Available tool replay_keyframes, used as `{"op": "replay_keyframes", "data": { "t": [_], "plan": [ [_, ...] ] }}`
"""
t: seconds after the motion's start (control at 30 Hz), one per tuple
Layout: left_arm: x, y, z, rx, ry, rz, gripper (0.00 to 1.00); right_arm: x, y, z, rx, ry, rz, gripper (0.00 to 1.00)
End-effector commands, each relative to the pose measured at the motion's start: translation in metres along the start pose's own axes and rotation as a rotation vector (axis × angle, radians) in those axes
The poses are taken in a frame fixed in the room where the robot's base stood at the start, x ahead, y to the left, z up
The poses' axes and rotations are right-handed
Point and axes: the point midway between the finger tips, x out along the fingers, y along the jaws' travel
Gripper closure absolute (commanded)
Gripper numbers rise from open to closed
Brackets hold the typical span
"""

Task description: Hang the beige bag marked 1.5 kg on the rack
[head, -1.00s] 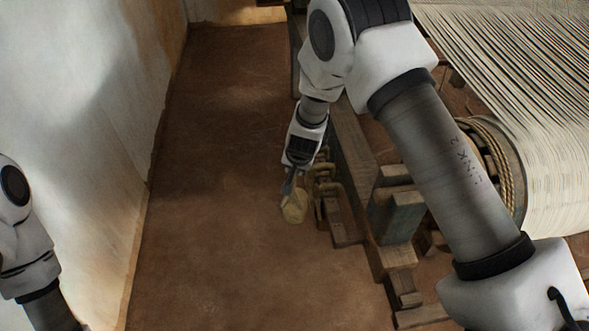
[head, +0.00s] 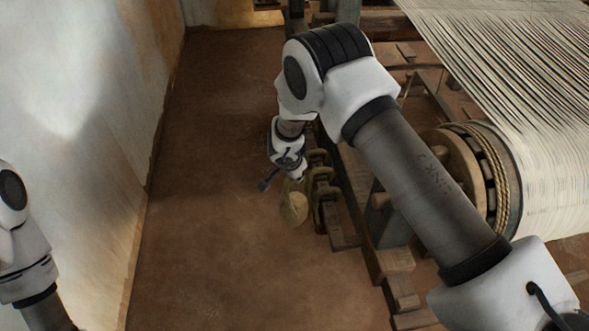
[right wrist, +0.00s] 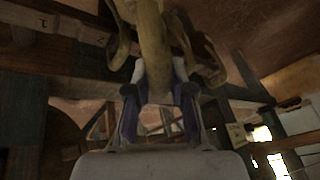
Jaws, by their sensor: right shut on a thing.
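The beige bag (head: 293,208) hangs below my right gripper in the head view, clear of the floor. My right gripper (right wrist: 158,100) is shut on the bag; the bag's pale, narrow upper part (right wrist: 153,45) runs between its fingers in the right wrist view. No weight mark is readable on it. The rack (head: 322,183), with several curved hooks, stands just right of the bag. Whether the bag touches a hook cannot be told. In the right wrist view, curved hook-like pieces (right wrist: 200,62) flank the bag. My left gripper is out of view.
The loom's wooden frame (head: 392,262) and the wound warp beam (head: 480,185) lie to the right. A pale wall (head: 75,110) stands at the left. The brown floor (head: 205,215) between wall and rack is clear. A wooden beam (right wrist: 75,30) in the right wrist view bears a numeral 2.

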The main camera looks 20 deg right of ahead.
Motion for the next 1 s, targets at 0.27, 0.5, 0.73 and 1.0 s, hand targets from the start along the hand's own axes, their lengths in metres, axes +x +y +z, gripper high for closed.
{"op": "replay_keyframes", "data": {
  "t": [0.27,0.5,0.73,1.0],
  "plan": [
    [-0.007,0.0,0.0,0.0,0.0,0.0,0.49,0.017,0.015,0.027,0.271,0.06,0.111,1.0],
    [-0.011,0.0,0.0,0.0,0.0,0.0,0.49,0.027,0.032,0.068,0.475,0.104,0.196,1.0],
    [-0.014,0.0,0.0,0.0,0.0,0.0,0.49,0.032,0.041,0.101,0.596,0.129,0.245,1.0],
    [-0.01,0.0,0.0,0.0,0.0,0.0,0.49,0.035,0.047,0.101,0.619,0.135,0.253,1.0]
  ]
}}
